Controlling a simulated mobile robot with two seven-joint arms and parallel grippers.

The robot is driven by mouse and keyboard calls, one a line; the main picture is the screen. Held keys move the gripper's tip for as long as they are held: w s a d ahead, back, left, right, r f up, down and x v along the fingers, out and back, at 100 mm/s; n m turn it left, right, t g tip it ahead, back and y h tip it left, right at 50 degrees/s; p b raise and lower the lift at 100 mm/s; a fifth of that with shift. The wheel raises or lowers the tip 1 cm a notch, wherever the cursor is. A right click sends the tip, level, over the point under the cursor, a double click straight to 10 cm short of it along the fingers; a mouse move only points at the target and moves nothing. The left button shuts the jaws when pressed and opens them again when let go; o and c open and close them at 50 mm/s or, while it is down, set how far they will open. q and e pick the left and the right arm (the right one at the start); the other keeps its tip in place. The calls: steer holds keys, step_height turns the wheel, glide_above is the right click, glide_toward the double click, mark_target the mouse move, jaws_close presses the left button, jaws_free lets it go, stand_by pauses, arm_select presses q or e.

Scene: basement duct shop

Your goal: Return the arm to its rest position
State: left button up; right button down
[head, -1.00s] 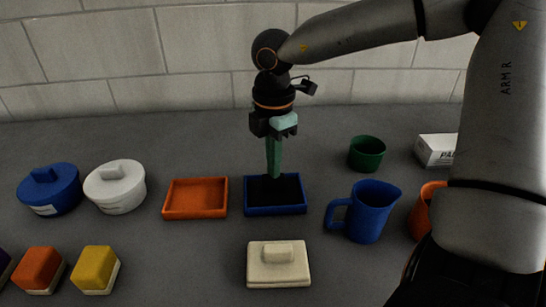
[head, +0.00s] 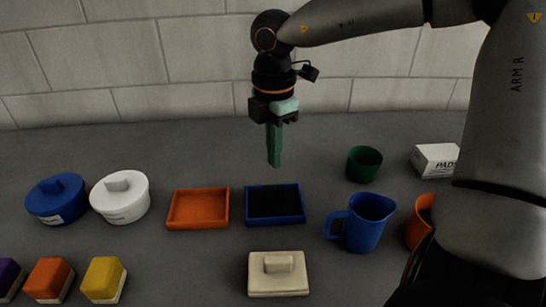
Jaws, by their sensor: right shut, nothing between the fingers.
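My right gripper (head: 274,163) hangs from my right arm, which comes in from the upper right. Its long green fingers point straight down and are shut together with nothing between them. The fingertips are in the air above the grey tabletop, behind and above the blue tray (head: 249,221) in the picture. They touch nothing. The blue tray has a dark, flat inside. My left arm and left gripper are not in view.
An orange tray (head: 198,209), white lidded pot (head: 121,203) and blue lidded pot (head: 56,204) stand left. A blue jug (head: 367,226), green cup (head: 364,165), white box (head: 434,160) and partly hidden orange vessel (head: 420,222) stand right. Blocks and a cream lidded dish (head: 278,280) are in front.

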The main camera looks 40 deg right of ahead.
steer(key=shift+r+p, duration=0.4)
steer(key=shift+r, duration=0.6)
steer(key=shift+r, duration=0.1)
